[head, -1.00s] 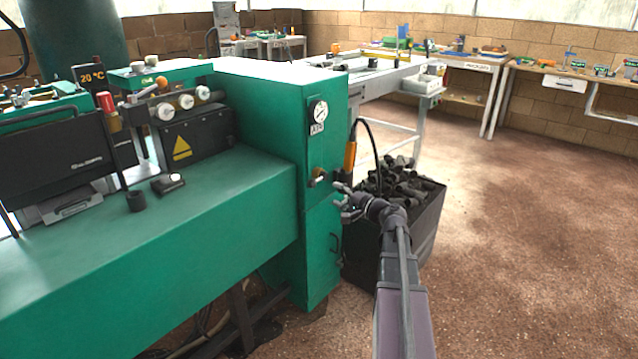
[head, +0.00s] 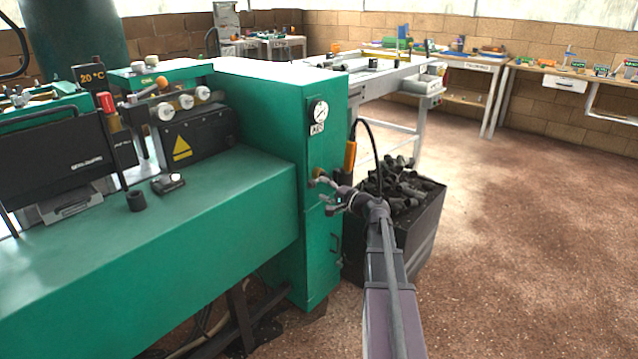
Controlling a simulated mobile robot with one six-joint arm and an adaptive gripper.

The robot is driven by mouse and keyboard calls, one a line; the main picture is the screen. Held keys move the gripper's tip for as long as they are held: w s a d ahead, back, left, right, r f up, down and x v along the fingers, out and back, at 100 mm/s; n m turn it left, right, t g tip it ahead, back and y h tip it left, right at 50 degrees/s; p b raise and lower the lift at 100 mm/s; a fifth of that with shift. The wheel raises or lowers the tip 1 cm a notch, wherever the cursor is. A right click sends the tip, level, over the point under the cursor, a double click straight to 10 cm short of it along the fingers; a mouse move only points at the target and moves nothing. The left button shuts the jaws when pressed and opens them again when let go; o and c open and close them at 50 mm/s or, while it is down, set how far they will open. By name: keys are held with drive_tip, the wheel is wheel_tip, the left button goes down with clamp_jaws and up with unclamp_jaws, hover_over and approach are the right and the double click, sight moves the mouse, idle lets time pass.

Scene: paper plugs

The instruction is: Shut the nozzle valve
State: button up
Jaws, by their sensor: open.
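A small brass-coloured valve (head: 318,173) sits on the end face of the green machine (head: 323,245), below a round gauge (head: 318,111) with an "AIR" label. I take it to be the nozzle valve; its handle is too small to read clearly. My gripper (head: 323,191) is open and empty, just below and in front of the valve, its fingers pointing left toward the green face. One finger partly overlaps the valve area; I cannot tell whether they touch. An orange nozzle (head: 350,156) with a black hose hangs on the machine's right side.
A dark bin (head: 425,225) full of black plugs stands right of the machine, close behind my arm. A white-legged table (head: 412,88) stands behind. The floor at right is clear.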

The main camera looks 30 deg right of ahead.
sight(314, 185)
drive_tip(key=shift+w, duration=0.15)
drive_tip(key=shift+x, duration=1.8)
drive_tip(key=c, duration=0.8)
